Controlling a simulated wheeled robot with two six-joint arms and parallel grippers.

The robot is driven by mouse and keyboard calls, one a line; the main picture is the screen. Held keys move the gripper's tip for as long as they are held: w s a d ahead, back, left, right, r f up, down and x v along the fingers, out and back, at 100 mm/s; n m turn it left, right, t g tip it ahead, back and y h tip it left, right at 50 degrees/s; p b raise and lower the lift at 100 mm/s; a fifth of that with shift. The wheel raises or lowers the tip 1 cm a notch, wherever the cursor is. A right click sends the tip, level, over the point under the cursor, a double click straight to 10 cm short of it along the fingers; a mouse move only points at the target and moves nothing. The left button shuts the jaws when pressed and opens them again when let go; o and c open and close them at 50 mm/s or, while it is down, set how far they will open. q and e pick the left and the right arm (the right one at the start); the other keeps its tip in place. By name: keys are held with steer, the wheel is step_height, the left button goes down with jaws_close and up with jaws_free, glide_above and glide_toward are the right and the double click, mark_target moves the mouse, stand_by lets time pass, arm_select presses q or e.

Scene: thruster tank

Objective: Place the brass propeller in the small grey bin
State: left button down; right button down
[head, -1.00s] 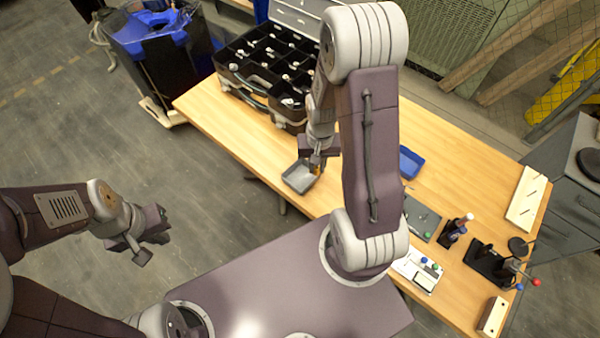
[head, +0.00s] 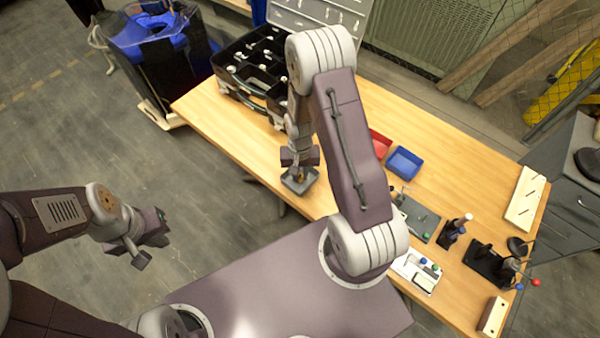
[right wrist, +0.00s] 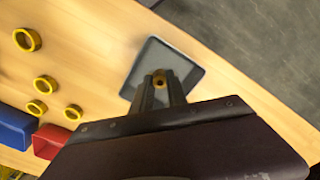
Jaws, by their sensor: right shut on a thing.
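The small grey bin (head: 312,180) stands near the front edge of the wooden table. It also shows in the right wrist view (right wrist: 151,52), beyond my fingers. My right gripper (head: 299,170) points down over the bin. In the right wrist view its fingertips (right wrist: 161,88) are shut on the brass propeller (right wrist: 160,76), which shows as a small brass piece against the bin floor. I cannot tell how high it is above that floor. My left gripper (head: 158,240) is away from the table, over the floor at left; its jaw opening is unclear.
A blue bin (head: 405,163) and a red bin (head: 381,143) stand right of my right arm. Several yellow rings (right wrist: 45,85) lie on the table. A black compartment case (head: 245,85) is at the back left. Tools and fixtures (head: 485,262) occupy the right end.

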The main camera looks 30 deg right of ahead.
steer(key=c, duration=1.3)
jaws_free()
steer(key=shift+f, duration=0.1)
step_height(320, 180, up, 12)
steer(key=r+p, duration=0.1)
steer(key=s+a+r+n, duration=0.1)
steer(key=s, duration=0.1)
steer(key=s+a+r+n, duration=0.1)
steer(key=s+a+n, duration=0.1)
steer(key=s, duration=0.1)
steer(key=s+a+r+n+t, duration=0.1)
steer(key=s+r, duration=0.1)
steer(key=s, duration=0.1)
steer(key=shift+s+a+n, duration=0.1)
steer(key=shift+a+n, duration=0.2)
steer(key=shift+a, duration=0.1)
